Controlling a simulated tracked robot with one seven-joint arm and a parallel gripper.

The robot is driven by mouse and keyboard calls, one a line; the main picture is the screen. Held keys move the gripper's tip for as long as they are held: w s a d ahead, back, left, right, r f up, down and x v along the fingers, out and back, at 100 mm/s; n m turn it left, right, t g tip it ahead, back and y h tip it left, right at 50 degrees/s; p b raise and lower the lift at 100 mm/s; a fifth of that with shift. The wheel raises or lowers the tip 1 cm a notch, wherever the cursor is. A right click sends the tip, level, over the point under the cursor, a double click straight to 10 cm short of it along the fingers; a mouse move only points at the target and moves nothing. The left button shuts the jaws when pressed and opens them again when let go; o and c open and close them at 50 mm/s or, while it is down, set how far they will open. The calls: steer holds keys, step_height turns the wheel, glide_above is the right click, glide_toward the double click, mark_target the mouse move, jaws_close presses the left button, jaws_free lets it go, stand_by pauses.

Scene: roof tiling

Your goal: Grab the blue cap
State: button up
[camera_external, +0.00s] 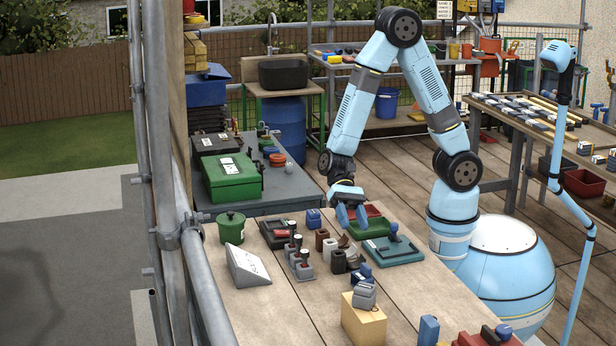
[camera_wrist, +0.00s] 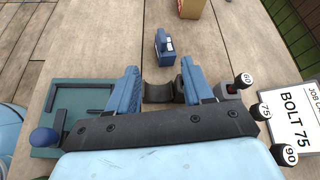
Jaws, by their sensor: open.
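Several blue things show, and I cannot tell for certain which is the cap. A small blue block-like piece (camera_external: 361,273) with a grey patch stands on the bench behind the cardboard box; it is also in the wrist view (camera_wrist: 164,44), beyond my fingertips. A round blue knob (camera_external: 394,229) sits at the green tray, also at left in the wrist view (camera_wrist: 43,137). Another blue piece (camera_external: 314,218) stands at the bench's far side. My gripper (camera_external: 351,214) is open above the bench. In the wrist view its blue fingers (camera_wrist: 158,78) are apart, with a dark curved piece (camera_wrist: 158,92) showing between them.
A green tray (camera_external: 408,250) lies right of the gripper. Grey stands with black knobs (camera_external: 301,268), dark holders (camera_external: 338,262) and a tilted sign (camera_external: 247,266) stand left. The cardboard box (camera_external: 363,322) is in front, with a grey piece on top.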

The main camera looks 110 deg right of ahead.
mark_target(366, 264)
steer(key=x, duration=1.4)
steer(key=shift+w+d+f, duration=0.1)
steer(key=shift+w+f, duration=0.05)
steer(key=shift+w, duration=0.05)
jaws_close()
